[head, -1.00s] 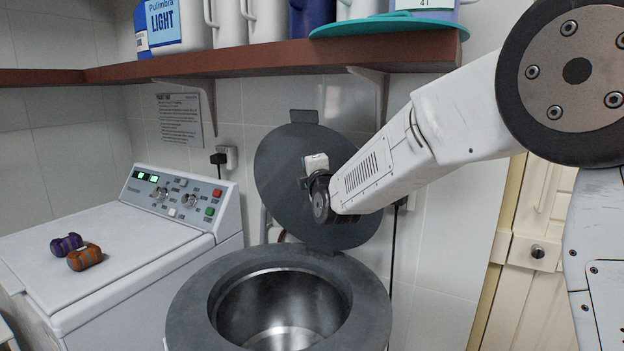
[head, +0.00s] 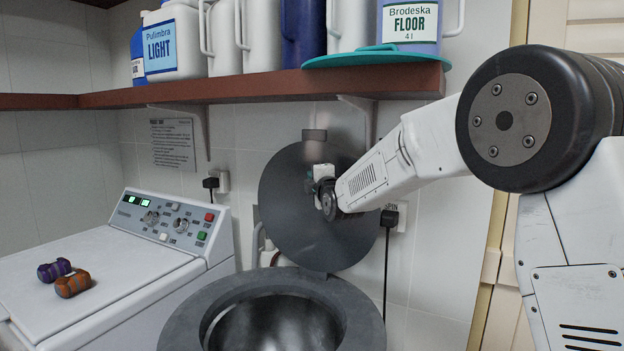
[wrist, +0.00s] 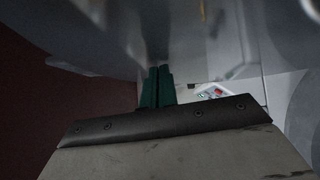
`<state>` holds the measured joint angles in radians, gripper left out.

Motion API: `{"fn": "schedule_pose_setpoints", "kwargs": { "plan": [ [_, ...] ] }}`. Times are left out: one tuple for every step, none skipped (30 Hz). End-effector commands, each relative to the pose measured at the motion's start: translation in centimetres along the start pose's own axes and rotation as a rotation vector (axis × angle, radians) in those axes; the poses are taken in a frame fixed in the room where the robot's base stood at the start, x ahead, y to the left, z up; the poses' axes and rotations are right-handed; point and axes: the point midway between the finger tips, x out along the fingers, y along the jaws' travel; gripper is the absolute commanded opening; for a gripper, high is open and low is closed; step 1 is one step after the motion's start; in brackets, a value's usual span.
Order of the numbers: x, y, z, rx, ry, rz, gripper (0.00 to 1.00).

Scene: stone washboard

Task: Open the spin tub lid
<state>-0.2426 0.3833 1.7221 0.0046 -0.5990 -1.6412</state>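The spin tub lid (head: 290,215) is a dark grey disc with a tab (head: 314,134) at its top edge. It stands raised, nearly upright, behind the tub's round opening, hinged at the rear rim. The spin tub (head: 190,325) has a grey rim and a metal drum, uncovered. My gripper (head: 313,182) is in front of the lid's upper right face, mostly hidden by my wrist; I cannot tell whether it touches the lid. In the wrist view its green fingers (wrist: 157,87) are together, with nothing visible between them. A blurred grey surface fills the upper part there.
A brown shelf (head: 240,91) with jugs and a teal lid (head: 375,58) hangs above. A white machine (head: 110,260) with a control panel stands left, with purple (head: 54,270) and orange-brown (head: 73,284) bundles on it. Plugs and a cable (head: 385,270) are on the wall.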

Motion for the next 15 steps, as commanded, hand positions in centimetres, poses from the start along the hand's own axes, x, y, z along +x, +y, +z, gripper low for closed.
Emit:
{"fn": "schedule_pose_setpoints", "kwargs": {
  "plan": [
    [0.1,0.1,0.2,0.001,-0.003,0.003,0.00],
    [0.1,0.1,0.2,0.001,-0.003,0.003,0.00],
    [0.0,0.2,0.2,0.001,-0.003,0.004,0.00],
    [0.0,0.2,0.1,0.001,-0.004,0.004,0.00],
    [-0.1,0.2,0.1,0.001,-0.004,0.004,0.00],
    [-0.3,0.2,0.0,0.002,-0.005,0.004,0.00],
    [-0.5,0.3,-0.1,0.002,-0.006,0.003,0.00],
    [-0.7,0.3,-0.2,0.001,-0.007,0.003,0.00],
    [-1.0,0.3,-0.5,0.001,-0.009,0.002,0.00],
    [-1.3,0.4,-0.7,0.000,-0.010,0.002,0.00],
    [-1.6,0.4,-0.9,0.000,-0.011,0.002,0.00],
    [-2.0,0.4,-1.2,0.000,-0.014,0.000,0.00],
    [-2.8,0.6,-1.2,-0.001,-0.016,0.001,0.00],
    [-3.6,0.7,-1.1,-0.001,-0.016,0.001,0.00],
    [-4.6,0.7,-1.0,-0.001,-0.017,0.001,0.00]
  ]
}}
